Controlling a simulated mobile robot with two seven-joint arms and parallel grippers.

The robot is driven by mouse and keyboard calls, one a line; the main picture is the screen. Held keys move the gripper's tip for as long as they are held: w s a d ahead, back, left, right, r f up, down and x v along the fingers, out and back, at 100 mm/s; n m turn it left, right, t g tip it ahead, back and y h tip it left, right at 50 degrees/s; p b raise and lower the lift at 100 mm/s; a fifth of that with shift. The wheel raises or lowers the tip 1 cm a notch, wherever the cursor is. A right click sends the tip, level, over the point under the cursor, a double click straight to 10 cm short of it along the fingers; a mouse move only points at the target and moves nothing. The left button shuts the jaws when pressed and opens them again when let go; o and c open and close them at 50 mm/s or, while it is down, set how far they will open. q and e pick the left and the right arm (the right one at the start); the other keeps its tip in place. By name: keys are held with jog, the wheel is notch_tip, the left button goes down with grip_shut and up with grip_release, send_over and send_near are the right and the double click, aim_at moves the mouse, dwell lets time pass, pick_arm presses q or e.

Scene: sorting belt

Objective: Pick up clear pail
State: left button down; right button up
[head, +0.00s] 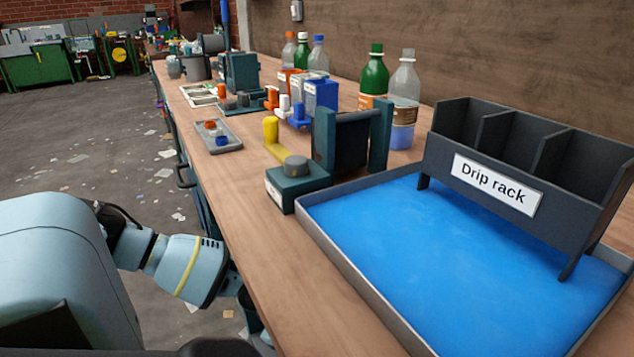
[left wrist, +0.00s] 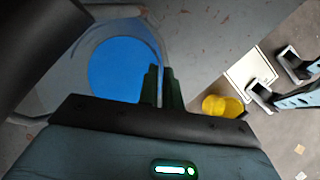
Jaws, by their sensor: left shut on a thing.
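The clear pail (left wrist: 88,38) shows in the left wrist view as a see-through, rounded wall around a blue disc (left wrist: 125,62). I cannot tell if the blue is liquid or the pail's base. My left gripper (left wrist: 163,82) has its dark fingers on either side of the pail's wall, at the right of the blue disc, and is shut on it. In the head view my left arm reaches down beside the bench's left edge, and its gripper (head: 254,318) is largely hidden there. The pail does not show in the head view. My right gripper is not in view.
A wooden bench (head: 245,225) holds a blue-floored tray (head: 340,257) with a drip rack (head: 500,200), bottles (head: 375,75) and small fixtures. In the left wrist view a yellow object (left wrist: 222,106) lies right of the fingers. Paper scraps litter the floor.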

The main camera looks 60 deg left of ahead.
pick_arm(q)
jog(key=s+r+p, duration=0.1)
jog(key=s+p, duration=0.3)
jog(key=s, duration=0.7)
jog(key=shift+a+p, duration=0.3)
